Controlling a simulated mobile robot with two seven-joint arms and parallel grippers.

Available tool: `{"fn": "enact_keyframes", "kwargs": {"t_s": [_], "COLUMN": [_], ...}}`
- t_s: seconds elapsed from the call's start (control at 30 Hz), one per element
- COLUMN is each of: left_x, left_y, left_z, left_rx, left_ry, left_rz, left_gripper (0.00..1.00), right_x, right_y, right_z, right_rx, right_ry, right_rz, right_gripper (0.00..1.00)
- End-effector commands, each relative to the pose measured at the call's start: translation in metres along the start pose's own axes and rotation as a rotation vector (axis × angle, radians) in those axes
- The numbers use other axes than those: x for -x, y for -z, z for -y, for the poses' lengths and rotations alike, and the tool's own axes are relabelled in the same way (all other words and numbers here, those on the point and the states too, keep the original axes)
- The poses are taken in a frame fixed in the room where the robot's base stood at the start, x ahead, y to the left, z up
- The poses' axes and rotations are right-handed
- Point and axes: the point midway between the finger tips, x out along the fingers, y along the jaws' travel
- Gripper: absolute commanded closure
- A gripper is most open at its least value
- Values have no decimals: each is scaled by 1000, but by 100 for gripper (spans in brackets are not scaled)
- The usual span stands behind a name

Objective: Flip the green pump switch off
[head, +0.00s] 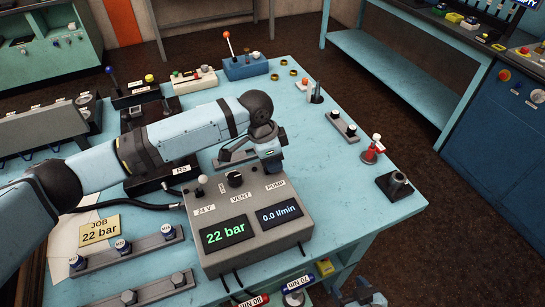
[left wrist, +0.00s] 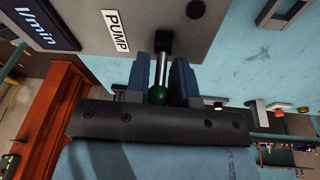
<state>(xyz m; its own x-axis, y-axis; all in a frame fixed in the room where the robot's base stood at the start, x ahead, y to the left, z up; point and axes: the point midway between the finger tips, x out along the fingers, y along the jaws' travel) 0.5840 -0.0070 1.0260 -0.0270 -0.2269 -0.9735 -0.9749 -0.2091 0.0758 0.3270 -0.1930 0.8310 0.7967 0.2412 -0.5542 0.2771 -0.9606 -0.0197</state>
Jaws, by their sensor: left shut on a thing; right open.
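The grey control box (head: 270,246) stands on the light blue table, with displays reading 22 bar and 0.0 l/min. The PUMP label (head: 275,185) is at its back right corner. In the left wrist view the green pump switch (left wrist: 157,94) is a metal lever with a dark green ball tip. My left gripper (head: 270,163) is at that corner, and its fingers (left wrist: 158,78) are shut on the lever from both sides. The lever is hidden in the head view. My right gripper (head: 362,294) is open and empty, low beside the table's front edge.
A white-tipped 24 V switch (head: 201,181) and a black VENT knob (head: 235,178) are on the same box. A blue box with an orange-tipped lever (head: 245,66) stands behind.

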Motion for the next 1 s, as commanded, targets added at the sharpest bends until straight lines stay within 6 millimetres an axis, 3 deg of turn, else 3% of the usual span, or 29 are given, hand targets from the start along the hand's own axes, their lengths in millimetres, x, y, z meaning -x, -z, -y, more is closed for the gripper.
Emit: {"fn": "enact_keyframes", "kwargs": {"t_s": [0.03, 0.1, 0.37, 0.53, 1.0], "left_x": [0, 0, 0, 12, 111], "left_y": [0, 0, 0, 0, 0], "left_z": [0, 0, 0, 1, 0], "left_rx": [0, 0, 0, 0, -1], "left_ry": [0, 0, 0, 2, 2], "left_rz": [0, -1, -1, -2, -2], "left_gripper": [75, 61, 61, 61, 61], "right_x": [0, 0, 1, 1, -4], "right_y": [0, 0, 3, 5, -6], "right_z": [0, 0, -1, -1, -1], "right_rx": [0, 0, 1, 1, 1], "right_ry": [0, 0, -1, -2, -2], "right_rz": [1, 1, -5, -10, -3], "right_gripper": [36, 36, 36, 36, 36]}}
